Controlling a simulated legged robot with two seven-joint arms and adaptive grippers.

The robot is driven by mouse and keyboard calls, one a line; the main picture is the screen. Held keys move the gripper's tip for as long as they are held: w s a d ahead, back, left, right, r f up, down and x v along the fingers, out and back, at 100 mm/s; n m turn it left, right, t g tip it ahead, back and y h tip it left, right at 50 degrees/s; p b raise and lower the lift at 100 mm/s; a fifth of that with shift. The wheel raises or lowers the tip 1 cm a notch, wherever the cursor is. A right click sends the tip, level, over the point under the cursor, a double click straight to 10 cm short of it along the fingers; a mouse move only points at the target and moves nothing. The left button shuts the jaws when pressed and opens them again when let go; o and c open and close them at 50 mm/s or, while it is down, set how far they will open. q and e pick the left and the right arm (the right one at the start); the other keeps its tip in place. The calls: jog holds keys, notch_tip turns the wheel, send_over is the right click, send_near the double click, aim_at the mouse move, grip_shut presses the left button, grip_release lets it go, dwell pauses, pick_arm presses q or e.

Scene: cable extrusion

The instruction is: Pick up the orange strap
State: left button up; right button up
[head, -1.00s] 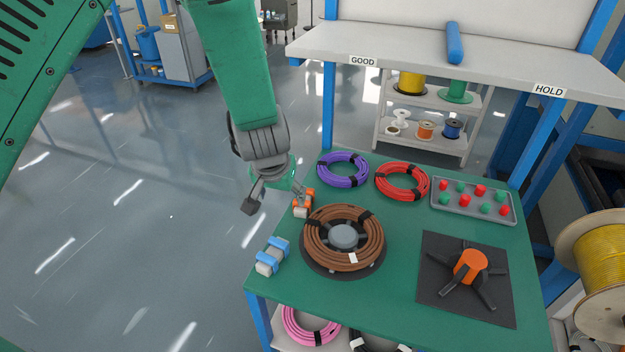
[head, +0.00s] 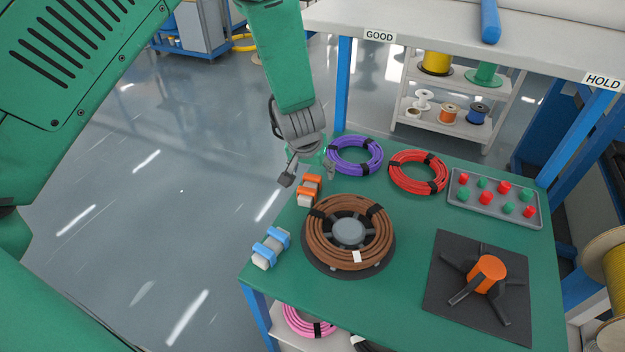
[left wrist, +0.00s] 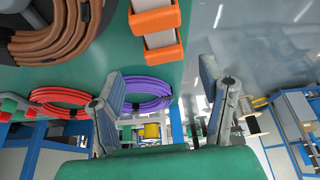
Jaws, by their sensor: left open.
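The orange strap (head: 312,180) is wrapped around a pale block at the left edge of the green table, just left of the brown cable coil (head: 316,238). In the left wrist view the orange strap (left wrist: 154,20) shows as two bands at the top, beyond the fingertips. My left gripper (head: 308,176) is open and empty, above the table edge just behind the strap. Its two spread fingers also show in the left wrist view (left wrist: 168,98), apart from the strap. My right gripper is not in view.
A block with blue straps (head: 270,247) lies at the front left edge. Purple (head: 355,156) and red (head: 418,172) coils, a tray of buttons (head: 494,198) and an orange-hubbed stand (head: 487,274) occupy the table. Floor is open to the left.

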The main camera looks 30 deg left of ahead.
aim_at(313, 178)
pick_arm(q)
jog(key=x, duration=0.5)
jog(key=shift+a+b, duration=0.25)
jog(key=shift+b, duration=0.1)
jog(key=shift+a, duration=0.1)
jog(key=shift+r, duration=0.1)
jog(key=shift+c, duration=1.3)
jog(key=c, duration=0.6)
notch_tip(313, 178, up, 10)
jog(key=shift+p, duration=1)
jog(key=shift+c, duration=0.4)
jog(key=shift+s, duration=0.15)
